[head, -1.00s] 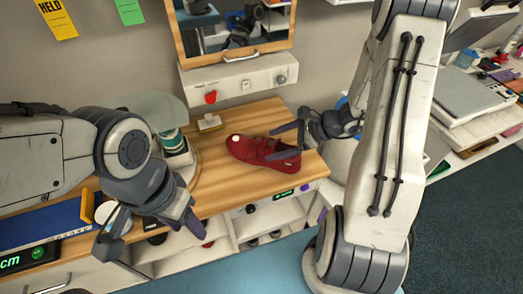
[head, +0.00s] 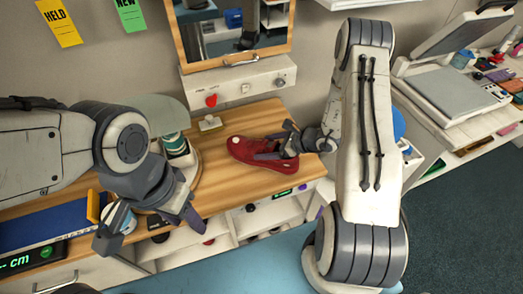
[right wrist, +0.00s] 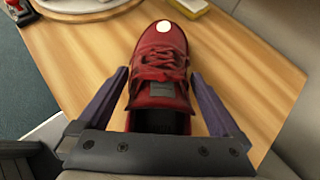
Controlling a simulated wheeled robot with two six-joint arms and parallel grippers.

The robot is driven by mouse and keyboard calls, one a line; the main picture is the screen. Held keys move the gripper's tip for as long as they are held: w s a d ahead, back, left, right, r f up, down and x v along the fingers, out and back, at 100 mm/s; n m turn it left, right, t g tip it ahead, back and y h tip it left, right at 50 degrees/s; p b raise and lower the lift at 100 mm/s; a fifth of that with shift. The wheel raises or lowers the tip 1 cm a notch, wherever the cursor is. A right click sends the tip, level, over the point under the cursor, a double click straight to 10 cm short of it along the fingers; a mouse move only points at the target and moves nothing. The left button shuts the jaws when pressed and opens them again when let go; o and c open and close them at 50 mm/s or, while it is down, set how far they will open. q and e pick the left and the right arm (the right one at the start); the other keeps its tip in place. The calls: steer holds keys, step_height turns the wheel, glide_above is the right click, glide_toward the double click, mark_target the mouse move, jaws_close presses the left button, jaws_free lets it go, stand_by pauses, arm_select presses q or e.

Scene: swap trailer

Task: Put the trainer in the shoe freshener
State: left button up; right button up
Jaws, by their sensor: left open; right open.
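The red trainer (head: 240,149) lies on the wooden worktop (head: 222,188), sole down, its white-dotted toe to the left. In the right wrist view the trainer (right wrist: 158,65) points away from me, with laces and dark opening showing. My right gripper (head: 270,146) is open around its rear half. In the right wrist view the gripper's fingers (right wrist: 158,74) stand either side of it, with a visible gap on each side. My left gripper (head: 150,234) is open and empty at the worktop's front left. I cannot tell for certain which unit is the shoe freshener.
A device with a pale green hood (head: 163,112) stands left of the trainer. A small yellow-topped block (head: 210,123) lies behind it. A wall panel (head: 240,82) with a red knob is at the back.

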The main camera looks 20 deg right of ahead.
mark_target(265, 144)
steer(key=shift+w+a+f, duration=0.2)
steer(key=shift+w+f, duration=0.05)
jaws_close()
steer(key=shift+r+b, duration=0.45)
steer(key=shift+r, duration=0.4)
step_height(265, 144, up, 3)
steer(key=shift+d+f+b, duration=0.1)
steer(key=shift+f+b, duration=0.1)
steer(key=shift+b, duration=0.3)
steer(key=v, duration=0.4)
steer(key=b+v, duration=0.1)
steer(key=v, duration=0.3)
steer(key=b+v, duration=0.1)
steer(key=v, duration=0.4)
steer(key=shift+s+d+f, duration=0.2)
steer(key=shift+d+f, duration=0.1)
steer(key=w+a+f+n+g, duration=0.1)
steer(key=a+f, duration=0.7)
steer(key=a, duration=0.2)
steer(key=shift+w+a+n+y, duration=0.25)
steer(key=shift+a+n+y, duration=0.05)
steer(key=shift+a+y, duration=0.1)
